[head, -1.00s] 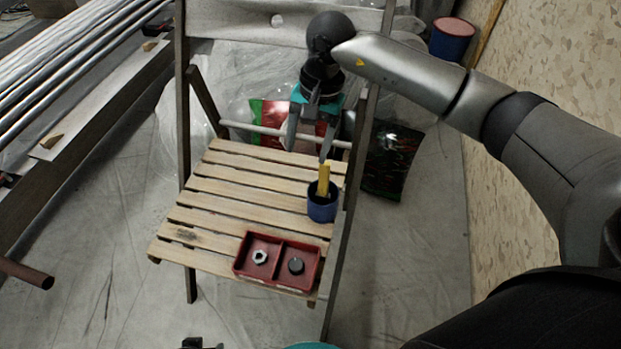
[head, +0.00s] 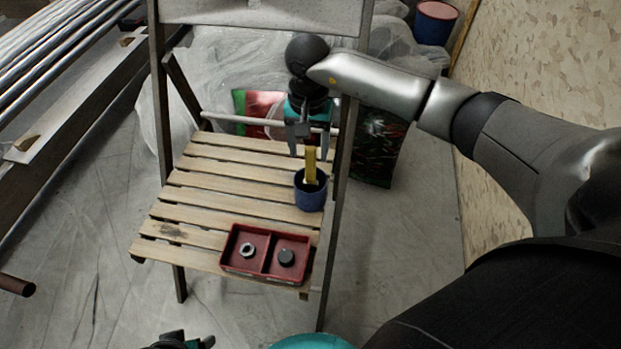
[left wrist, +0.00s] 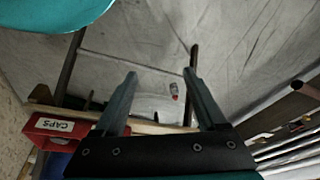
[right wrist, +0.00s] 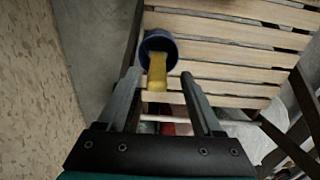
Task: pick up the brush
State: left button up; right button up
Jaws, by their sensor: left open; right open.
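The brush shows as a yellow handle (head: 311,165) standing up out of a blue cup (head: 310,196) on the right side of the wooden chair seat (head: 195,197). Its lower end is hidden in the cup. My right gripper (head: 308,152) is open just above and behind the handle. In the right wrist view the handle (right wrist: 157,72) lies ahead, between the two open fingers, with the blue cup (right wrist: 152,42) beyond. My left gripper (left wrist: 162,85) is open and empty, low at the front of the chair; part of it shows at the bottom of the head view (head: 185,341).
A red two-part tray (head: 264,252) holding a metal nut and a dark cap sits on the seat's front right. The chair's right side rail stands close beside the cup. Bags lie on the floor behind. Long pipes lie at left.

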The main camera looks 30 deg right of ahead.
jog(key=b, duration=0.2)
send_over(311, 182)
jog(key=shift+w+d+f, duration=0.1)
jog(key=shift+w+f, duration=0.1)
jog(key=shift+f, duration=0.9)
jog(key=shift+w+f, duration=0.2)
jog(key=shift+f, duration=0.9)
jog(key=shift+f+b, duration=0.35)
jog(key=shift+f, duration=0.35)
pick_arm(q)
notch_tip(311, 182, up, 6)
jog(key=w+t, duration=0.1)
jog(key=shift+w, duration=0.2)
jog(key=shift+d, duration=0.1)
pick_arm(e)
grip_shut()
